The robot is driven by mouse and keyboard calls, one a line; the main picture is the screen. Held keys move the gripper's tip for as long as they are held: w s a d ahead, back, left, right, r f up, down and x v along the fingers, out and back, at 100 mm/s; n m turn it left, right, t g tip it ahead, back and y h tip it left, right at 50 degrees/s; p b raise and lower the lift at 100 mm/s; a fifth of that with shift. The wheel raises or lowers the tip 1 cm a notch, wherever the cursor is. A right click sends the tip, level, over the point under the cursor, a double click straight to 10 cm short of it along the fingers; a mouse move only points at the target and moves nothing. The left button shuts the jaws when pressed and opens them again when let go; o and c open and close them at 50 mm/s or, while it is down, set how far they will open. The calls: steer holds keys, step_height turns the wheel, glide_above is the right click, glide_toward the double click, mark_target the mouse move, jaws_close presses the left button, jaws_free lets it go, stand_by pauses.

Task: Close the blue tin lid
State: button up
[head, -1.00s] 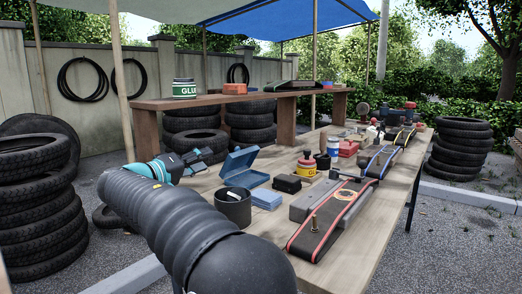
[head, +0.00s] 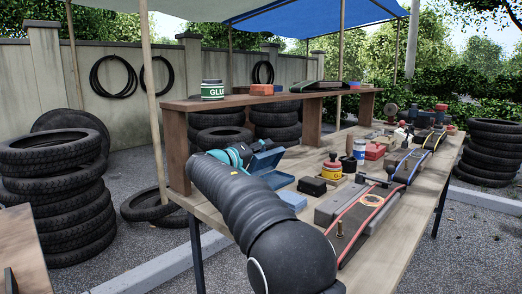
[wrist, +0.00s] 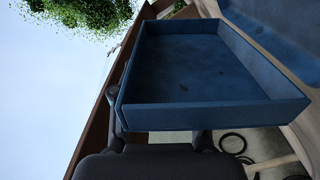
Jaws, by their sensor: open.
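The blue tin (head: 278,179) stands on the workbench with its lid (head: 266,160) raised open, partly behind my arm. My gripper (head: 240,154) is at the left of the raised lid, close to it; I cannot tell whether they touch. In the wrist view the lid (wrist: 195,65) fills the middle, its hollow inner side and rim showing. A further blue surface, seemingly the tin's body (wrist: 285,35), shows at upper right. The gripper (wrist: 160,140) is at the bottom, close to the lid's edge. Its jaws are open, with fingertips partly hidden by the lid.
A light blue block (head: 293,200), a black box (head: 312,186) and a yellow-red pot (head: 332,172) stand near the tin. A belt sander-like strip (head: 365,215) lies at right. A raised shelf (head: 225,102) with a glue can (head: 212,90) runs behind. Tyres stack at left.

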steer(key=shift+w, duration=0.1)
jaws_close()
